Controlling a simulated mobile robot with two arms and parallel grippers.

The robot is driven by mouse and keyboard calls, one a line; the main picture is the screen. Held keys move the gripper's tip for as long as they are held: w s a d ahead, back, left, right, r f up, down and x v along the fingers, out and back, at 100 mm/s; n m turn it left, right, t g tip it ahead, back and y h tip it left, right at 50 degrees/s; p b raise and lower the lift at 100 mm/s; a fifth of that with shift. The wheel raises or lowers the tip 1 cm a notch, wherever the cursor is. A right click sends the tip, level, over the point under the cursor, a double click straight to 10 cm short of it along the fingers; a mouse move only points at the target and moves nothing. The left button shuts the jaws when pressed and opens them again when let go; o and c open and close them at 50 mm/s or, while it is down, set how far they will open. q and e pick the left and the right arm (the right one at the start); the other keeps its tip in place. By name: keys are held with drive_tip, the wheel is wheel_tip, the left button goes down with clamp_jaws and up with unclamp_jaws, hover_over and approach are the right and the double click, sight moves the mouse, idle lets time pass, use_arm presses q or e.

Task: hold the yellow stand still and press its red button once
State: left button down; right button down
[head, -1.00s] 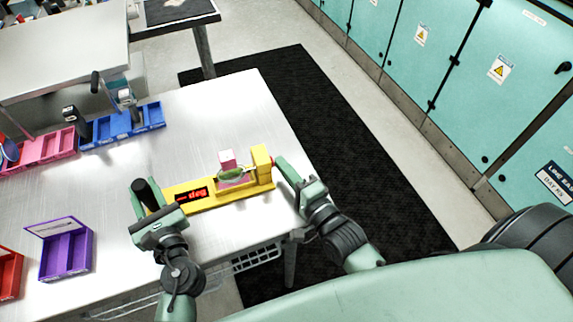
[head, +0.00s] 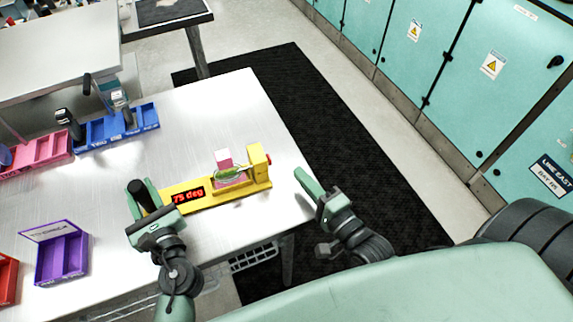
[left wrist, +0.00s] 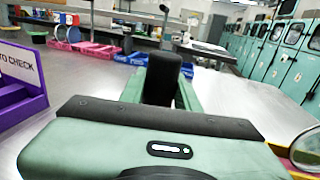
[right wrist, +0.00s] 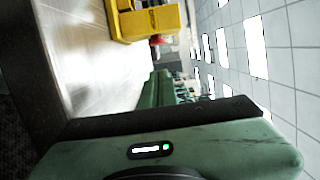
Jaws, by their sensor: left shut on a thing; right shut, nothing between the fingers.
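The yellow stand (head: 233,187) lies on the metal table, and its red display reads "75 deg". A pink and white block with a green ring sits on it. The red button (head: 268,160) is on the right side of the stand's upright end block. My left gripper (head: 146,194) is shut on the black handle (head: 137,187) at the stand's left end; the handle also shows in the left wrist view (left wrist: 163,75). My right gripper (head: 305,182) is shut and empty, right of the button and apart from it. The stand's end (right wrist: 150,22) shows in the right wrist view.
A purple tray (head: 63,255) stands left of my left gripper. Blue trays (head: 105,132) and pink trays (head: 45,150) line the table's far left. The table's right edge runs close beyond the stand. A dark mat (head: 330,140) covers the floor there.

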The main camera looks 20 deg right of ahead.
use_arm(q)
drive_tip(key=shift+a, duration=0.2)
use_arm(e)
drive_tip(key=shift+s+d, duration=0.2)
drive_tip(key=shift+s, duration=0.9)
drive_tip(key=shift+s+d, duration=0.2)
drive_tip(key=shift+s, duration=0.85)
use_arm(q)
drive_tip(key=c, duration=0.9)
unclamp_jaws()
drive_tip(key=shift+c, duration=0.2)
drive_tip(key=shift+v, duration=4.55)
use_arm(e)
drive_tip(key=shift+f, duration=0.1)
